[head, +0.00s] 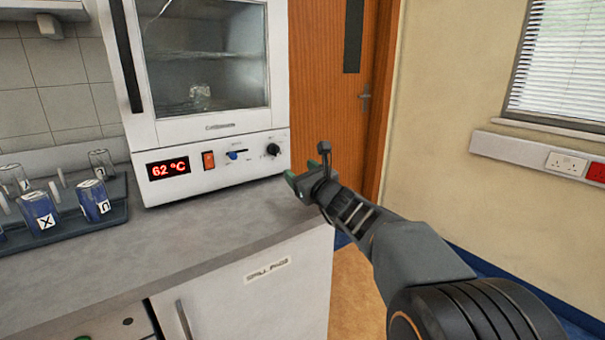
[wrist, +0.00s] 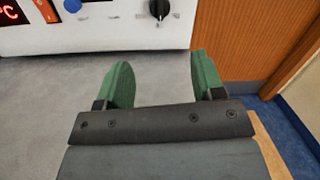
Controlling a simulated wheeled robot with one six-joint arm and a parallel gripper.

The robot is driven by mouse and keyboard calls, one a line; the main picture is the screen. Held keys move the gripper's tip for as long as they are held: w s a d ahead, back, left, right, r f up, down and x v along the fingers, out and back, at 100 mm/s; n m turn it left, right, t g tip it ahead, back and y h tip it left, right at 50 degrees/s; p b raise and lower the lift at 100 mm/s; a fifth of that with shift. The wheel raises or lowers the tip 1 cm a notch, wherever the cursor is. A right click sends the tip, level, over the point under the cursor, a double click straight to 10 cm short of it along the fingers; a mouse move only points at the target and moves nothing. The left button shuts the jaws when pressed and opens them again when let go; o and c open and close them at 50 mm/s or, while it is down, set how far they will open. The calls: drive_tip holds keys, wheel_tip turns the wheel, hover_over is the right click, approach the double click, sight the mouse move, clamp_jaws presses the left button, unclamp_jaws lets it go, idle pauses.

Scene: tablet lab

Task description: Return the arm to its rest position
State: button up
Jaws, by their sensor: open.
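My gripper (head: 305,178) is at the end of my arm, which reaches in from the lower right of the head view. It hangs near the right end of the grey counter (head: 200,250), in front of the white oven. In the wrist view its two green fingers (wrist: 160,85) stand apart with nothing between them. The counter and the lower front of the oven (wrist: 110,28) show beyond the fingers.
A dark rack (head: 75,235) with several labelled blue-filled jars stands on the left. A wooden door (head: 325,85) is behind; floor lies right of the counter.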

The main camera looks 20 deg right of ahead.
drive_tip(key=shift+s, duration=0.1)
drive_tip(key=s+a+r+n+g+y+p, duration=0.35)
drive_tip(key=s+a+n+g+p, duration=0.7)
drive_tip(key=s+n+p, duration=0.7)
drive_tip(key=s+d+n+g+h+p, duration=0.4)
drive_tip(key=s+d+n+h+p, duration=0.3)
drive_tip(key=s+n, duration=0.3)
drive_tip(key=n+h+p, duration=0.1)
drive_tip(key=n, duration=0.2)
drive_tip(key=shift+s+r+p, duration=0.25)
drive_tip(key=shift+p, duration=0.1)
